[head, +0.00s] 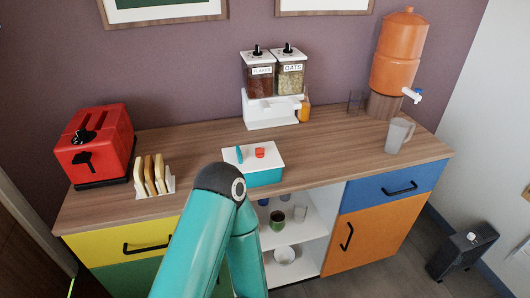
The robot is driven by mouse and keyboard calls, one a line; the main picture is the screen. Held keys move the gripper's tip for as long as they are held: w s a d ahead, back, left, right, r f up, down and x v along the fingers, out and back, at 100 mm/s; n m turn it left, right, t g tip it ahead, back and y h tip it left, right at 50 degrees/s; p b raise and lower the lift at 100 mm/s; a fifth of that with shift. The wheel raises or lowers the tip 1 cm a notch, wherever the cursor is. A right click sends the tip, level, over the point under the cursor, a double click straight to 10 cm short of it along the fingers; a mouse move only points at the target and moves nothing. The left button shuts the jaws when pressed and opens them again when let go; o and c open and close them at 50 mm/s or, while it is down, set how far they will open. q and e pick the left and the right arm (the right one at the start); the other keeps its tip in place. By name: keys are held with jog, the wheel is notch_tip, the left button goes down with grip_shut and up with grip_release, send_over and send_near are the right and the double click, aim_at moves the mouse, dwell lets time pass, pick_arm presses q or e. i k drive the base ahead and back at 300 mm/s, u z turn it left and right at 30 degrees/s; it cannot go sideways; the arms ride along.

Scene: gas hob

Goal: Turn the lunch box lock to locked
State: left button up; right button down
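The lunch box (264,178) is a small teal box with a white lid, standing on the wooden counter near its front edge. A small red knob (260,153), which looks like the lock, sits on the lid. A slim teal piece (239,154) lies to its left on the lid. I cannot read the lock's setting at this size. One of my teal arms rises from the bottom, its dark elbow just in front of the box's left side and hiding part of the counter edge. Neither gripper shows.
A red toaster (95,145) and a toast rack (153,176) stand at left. A cereal dispenser (272,110) stands behind the box. A grey jug (399,135) and an orange water dispenser (398,55) are at right. The counter (340,155) right of the box is clear.

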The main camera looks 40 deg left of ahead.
aim_at(259, 151)
jog(key=u, duration=0.9)
jog(key=i, duration=0.65)
jog(key=u, duration=5.9)
jog(key=i, duration=0.6)
jog(key=z, duration=5.7)
